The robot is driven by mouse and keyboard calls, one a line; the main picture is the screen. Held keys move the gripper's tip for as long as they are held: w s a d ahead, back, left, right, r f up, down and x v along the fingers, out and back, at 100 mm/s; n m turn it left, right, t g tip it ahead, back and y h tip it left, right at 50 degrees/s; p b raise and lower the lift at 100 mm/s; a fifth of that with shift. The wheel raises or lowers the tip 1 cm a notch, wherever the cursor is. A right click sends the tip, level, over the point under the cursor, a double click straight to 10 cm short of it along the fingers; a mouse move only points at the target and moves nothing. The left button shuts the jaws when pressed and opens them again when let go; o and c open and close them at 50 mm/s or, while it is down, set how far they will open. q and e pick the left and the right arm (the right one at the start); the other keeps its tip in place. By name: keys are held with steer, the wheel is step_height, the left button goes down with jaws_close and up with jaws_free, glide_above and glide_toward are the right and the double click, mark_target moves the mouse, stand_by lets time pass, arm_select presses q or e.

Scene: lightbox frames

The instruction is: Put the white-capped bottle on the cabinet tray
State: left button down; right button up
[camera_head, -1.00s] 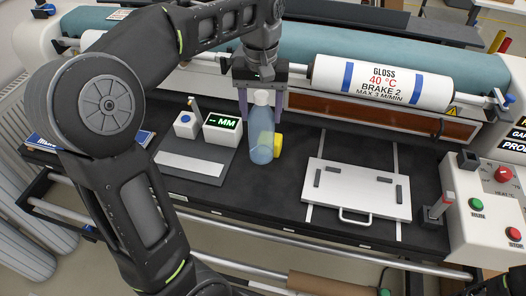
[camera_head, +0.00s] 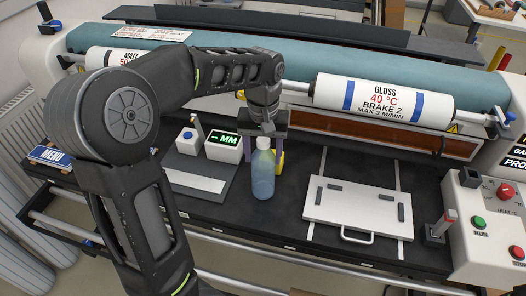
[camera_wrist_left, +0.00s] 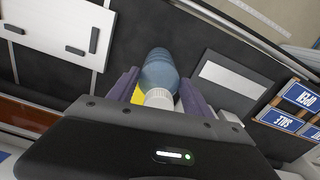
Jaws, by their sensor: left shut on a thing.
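My left gripper (camera_head: 264,148) comes down from above and is shut on the upper part of the bottle. In the left wrist view the bottle (camera_wrist_left: 158,70) sits between the two purple fingers, with its white cap (camera_wrist_left: 158,98) towards the palm. I cannot tell whether its base touches the black tabletop. A white flat panel with a front handle and dark strips (camera_head: 350,211) lies to the right; I cannot tell if it is the cabinet tray. My right gripper is not in view.
A yellow object (camera_head: 280,164) is close behind the bottle, partly hidden. The digital display (camera_head: 224,147) and a grey plate lie to the left. A white GLOSS roller (camera_head: 383,96) runs across the back. A red-tipped lever (camera_head: 441,226) and control box stand at the right.

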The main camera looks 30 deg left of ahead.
arm_select(q)
steer(key=shift+f, duration=0.1)
steer(key=shift+c, duration=2.3)
jaws_free()
